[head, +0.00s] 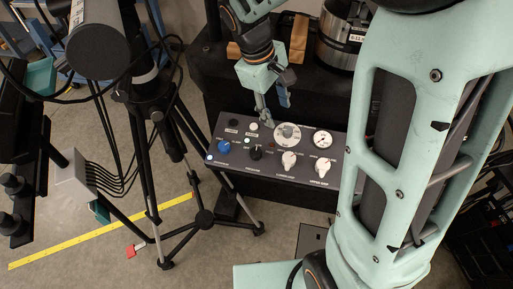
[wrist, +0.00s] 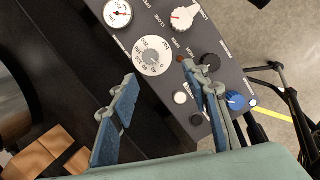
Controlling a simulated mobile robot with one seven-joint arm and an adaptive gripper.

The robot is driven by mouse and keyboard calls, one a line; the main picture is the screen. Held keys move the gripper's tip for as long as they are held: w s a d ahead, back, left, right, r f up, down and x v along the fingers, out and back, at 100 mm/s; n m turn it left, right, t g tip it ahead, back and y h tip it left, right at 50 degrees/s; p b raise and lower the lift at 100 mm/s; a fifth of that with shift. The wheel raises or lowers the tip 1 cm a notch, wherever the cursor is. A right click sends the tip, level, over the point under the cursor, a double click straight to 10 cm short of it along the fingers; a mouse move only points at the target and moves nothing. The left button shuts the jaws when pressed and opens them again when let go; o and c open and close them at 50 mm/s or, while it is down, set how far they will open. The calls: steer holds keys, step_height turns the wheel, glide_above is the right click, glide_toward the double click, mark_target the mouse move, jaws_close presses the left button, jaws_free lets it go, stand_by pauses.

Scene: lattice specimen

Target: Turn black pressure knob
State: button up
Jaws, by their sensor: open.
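The black knob (head: 255,153) sits on the grey control panel (head: 215,172), between a blue knob (head: 224,146) and a white knob (head: 289,160). In the wrist view the black knob (wrist: 210,62) shows just right of my gripper's right fingertip. My gripper (head: 264,112) comes down over the panel's back edge, behind the black knob. In the wrist view my gripper (wrist: 159,73) is open and empty, its right finger over the panel and its left finger over the dark surface beside it. Contact with the panel cannot be told.
A large round dial (head: 287,135), a gauge (head: 322,139), a white button (head: 253,126) and a second white knob (head: 323,167) share the panel. A metal pot (head: 343,35) stands behind. A black tripod (head: 204,218) stands left of the panel.

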mark_target(256, 151)
steer(key=s+a+f+m+y+p, duration=0.2)
steer(key=s+a+m+y, duration=0.15)
steer(key=m, duration=1.25)
steer(key=shift+g, duration=0.3)
steer(key=f, duration=0.3)
steer(key=a+f+b, duration=0.1)
steer(key=f, duration=0.2)
steer(key=f+b, duration=0.1)
steer(key=f, duration=0.3)
steer(key=shift+w+a+f, duration=0.1)
steer(key=shift+w+a, duration=0.2)
steer(key=shift+w, duration=0.05)
steer(key=c, duration=1.2)
steer(key=shift+o, duration=0.2)
